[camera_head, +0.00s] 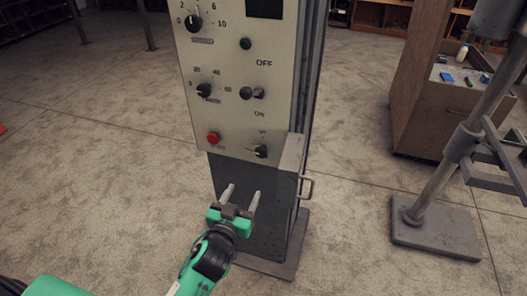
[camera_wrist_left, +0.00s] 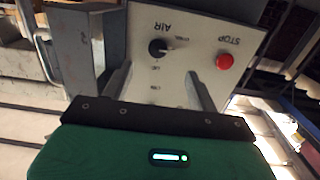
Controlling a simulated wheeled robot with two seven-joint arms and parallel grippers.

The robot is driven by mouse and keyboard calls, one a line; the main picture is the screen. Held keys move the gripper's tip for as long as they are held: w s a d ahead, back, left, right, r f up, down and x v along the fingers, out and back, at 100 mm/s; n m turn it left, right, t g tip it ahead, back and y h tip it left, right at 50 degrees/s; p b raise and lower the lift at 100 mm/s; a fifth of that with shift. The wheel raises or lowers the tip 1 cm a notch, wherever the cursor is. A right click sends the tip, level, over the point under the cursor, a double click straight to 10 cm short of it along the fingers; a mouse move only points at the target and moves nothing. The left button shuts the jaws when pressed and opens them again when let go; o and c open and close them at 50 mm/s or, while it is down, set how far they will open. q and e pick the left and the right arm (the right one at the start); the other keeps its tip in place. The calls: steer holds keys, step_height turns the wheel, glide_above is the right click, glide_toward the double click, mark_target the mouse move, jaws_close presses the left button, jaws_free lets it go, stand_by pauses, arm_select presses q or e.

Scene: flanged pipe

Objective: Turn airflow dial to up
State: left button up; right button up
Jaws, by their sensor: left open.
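The airflow dial (camera_head: 261,151) is a small black knob at the lower right of the pale control panel (camera_head: 225,120). In the left wrist view the panel appears upside down, and the dial (camera_wrist_left: 158,48) sits beside the word AIR. Its pointer direction is too small to tell for certain. My left gripper (camera_head: 242,192) is open and empty, below the dial in the head view, its two fingers pointing up toward the panel. In the wrist view the fingers (camera_wrist_left: 158,72) stand apart on either side of the dial's line, not touching it. My right gripper is not in view.
A red stop button (camera_head: 213,138) is left of the dial; it also shows in the wrist view (camera_wrist_left: 224,61). Other knobs (camera_head: 205,90) sit higher. A grey box with a handle (camera_head: 306,187) juts out at the right. A metal stand (camera_head: 435,236) is farther right.

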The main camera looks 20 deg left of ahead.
arm_select(q)
steer(key=r, duration=0.1)
steer(key=p, duration=0.3)
glide_toward(260, 154)
steer(key=w, duration=0.7)
steer(key=shift+w+d+f, duration=0.15)
steer(key=shift+w, duration=0.5)
steer(key=c, duration=1)
